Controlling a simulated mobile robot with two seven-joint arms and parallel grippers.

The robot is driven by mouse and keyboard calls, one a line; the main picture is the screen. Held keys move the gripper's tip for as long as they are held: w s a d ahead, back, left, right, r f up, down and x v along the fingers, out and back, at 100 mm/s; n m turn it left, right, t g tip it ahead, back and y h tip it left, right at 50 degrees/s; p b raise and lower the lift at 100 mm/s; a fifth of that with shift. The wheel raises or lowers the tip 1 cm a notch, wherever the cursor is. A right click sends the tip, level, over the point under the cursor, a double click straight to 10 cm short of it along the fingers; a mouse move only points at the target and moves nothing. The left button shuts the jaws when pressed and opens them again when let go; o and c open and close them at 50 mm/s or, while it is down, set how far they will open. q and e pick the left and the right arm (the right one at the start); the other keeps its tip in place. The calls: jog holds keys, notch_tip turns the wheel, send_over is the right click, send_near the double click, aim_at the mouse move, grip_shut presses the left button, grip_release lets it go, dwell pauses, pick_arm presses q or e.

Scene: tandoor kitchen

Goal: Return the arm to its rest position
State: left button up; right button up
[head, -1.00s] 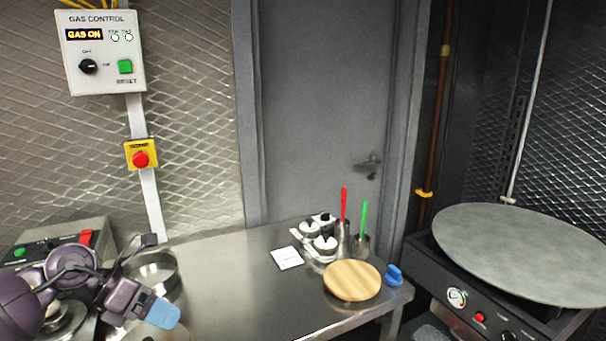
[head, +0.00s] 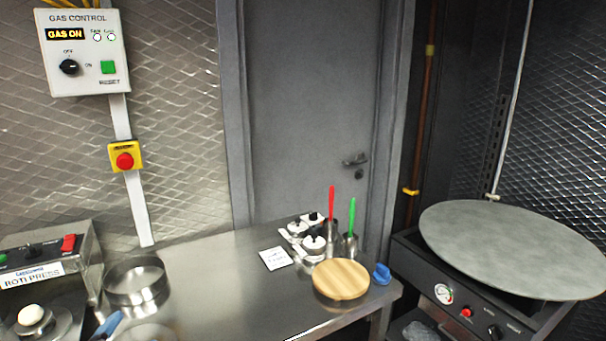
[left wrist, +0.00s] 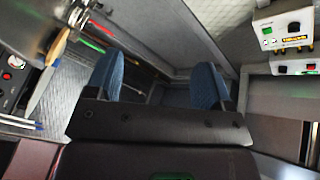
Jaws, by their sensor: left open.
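My left gripper (left wrist: 158,82) shows in the left wrist view with its two blue fingers wide apart and nothing between them. The grey door and floor area lie beyond the gap, out of its reach. My left arm is out of the head view. A small blue piece (head: 108,325) shows at the lower edge there; I cannot tell whether it is a fingertip or a handle. My right gripper is in neither view.
The steel table (head: 220,285) holds a metal ring (head: 136,300), a wooden board (head: 340,279) and several condiment pots. The roti press (head: 40,270), with a white dough ball (head: 31,315), stands left. A large round griddle (head: 515,250) stands right. The table's middle is clear.

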pick_arm(q)
jog(key=s+a+f+n+g+y, duration=0.35)
jog(key=s+f+n+g, duration=0.4)
jog(key=s+f, duration=0.25)
jog(key=s+d+f+n+g+h, duration=0.1)
jog(key=s+d+f+n+g, duration=0.1)
jog(key=s+f+g, duration=0.3)
jog(key=s+d+f+n+g+h, duration=0.1)
jog(key=s+d+n+g, duration=0.15)
jog(key=s, duration=0.55)
jog(key=w+f+m+t, duration=0.1)
jog(key=w+f+t, duration=0.6)
jog(key=f, duration=0.3)
jog(key=shift+w+f+m+t+h, duration=0.15)
jog(key=shift+w+m+t+h, duration=0.15)
jog(key=shift+w+t+h, duration=0.15)
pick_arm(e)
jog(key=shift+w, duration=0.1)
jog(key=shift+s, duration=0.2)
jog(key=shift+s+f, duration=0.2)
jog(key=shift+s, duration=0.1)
